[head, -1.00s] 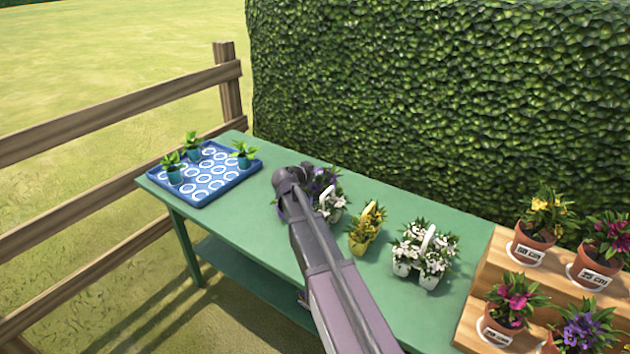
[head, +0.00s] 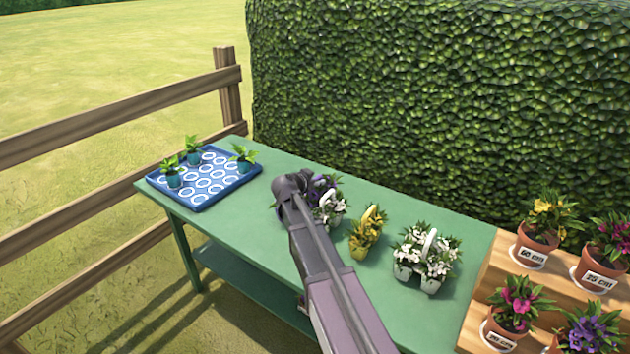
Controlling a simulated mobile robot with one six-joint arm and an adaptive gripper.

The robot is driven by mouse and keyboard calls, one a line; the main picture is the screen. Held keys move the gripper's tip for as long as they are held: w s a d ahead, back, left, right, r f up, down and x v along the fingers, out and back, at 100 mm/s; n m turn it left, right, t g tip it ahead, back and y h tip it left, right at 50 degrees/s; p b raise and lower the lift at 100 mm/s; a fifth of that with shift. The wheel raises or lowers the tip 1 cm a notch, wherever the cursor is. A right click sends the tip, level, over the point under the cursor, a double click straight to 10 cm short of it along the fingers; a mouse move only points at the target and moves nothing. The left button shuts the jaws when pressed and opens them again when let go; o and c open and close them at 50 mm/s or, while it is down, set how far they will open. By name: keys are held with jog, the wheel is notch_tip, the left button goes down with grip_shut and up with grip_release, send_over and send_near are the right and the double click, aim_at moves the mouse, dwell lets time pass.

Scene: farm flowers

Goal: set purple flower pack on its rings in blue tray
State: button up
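The purple flower pack (head: 320,183) stands on the green table, partly hidden behind my arm's end. Purple and some white blooms show to the right of my arm. The blue tray (head: 238,184) lies at the table's left end, with white rings on its floor and several small green plants in teal pots (head: 193,157) along its far and left parts. My gripper is hidden behind my own arm, at or above the purple pack. I cannot see its fingers or whether it touches the pack.
A yellow flower pack (head: 368,234) and a white flower pack (head: 427,255) stand to the right on the green table (head: 258,243). Potted flowers stand on wooden steps (head: 487,297) at the right. A hedge rises behind and a wooden fence is at left. Table between tray and packs is clear.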

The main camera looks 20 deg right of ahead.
jog(key=shift+r, duration=0.15)
jog(key=shift+s+a+r, duration=0.1)
jog(key=shift+s, duration=0.05)
jog(key=p+v, duration=0.4)
jog(key=v, duration=0.7)
jog(key=shift+s+a+p, duration=0.2)
jog(key=shift+a+p, duration=0.05)
jog(key=shift+p, duration=0.15)
jog(key=s+f+n+g+y, duration=0.3)
jog(key=s, duration=0.4)
jog(key=s+a+f+n+g+y, duration=0.1)
jog(key=s+f+n+g+y, duration=0.1)
jog(key=s, duration=0.6)
jog(key=s+a+f+n+g+y, duration=0.1)
jog(key=s+f+n+g+y, duration=0.2)
jog(key=s+f+n, duration=0.3)
jog(key=shift+s+a+f+g+y, duration=0.15)
jog(key=shift+s+g+y, duration=0.15)
jog(key=shift+s+y, duration=0.55)
jog(key=shift+s+a+n, duration=0.2)
jog(key=shift+s+n, duration=0.05)
jog(key=shift+s, duration=0.2)
jog(key=shift+s+a+n, duration=0.25)
jog(key=shift+s, duration=0.15)
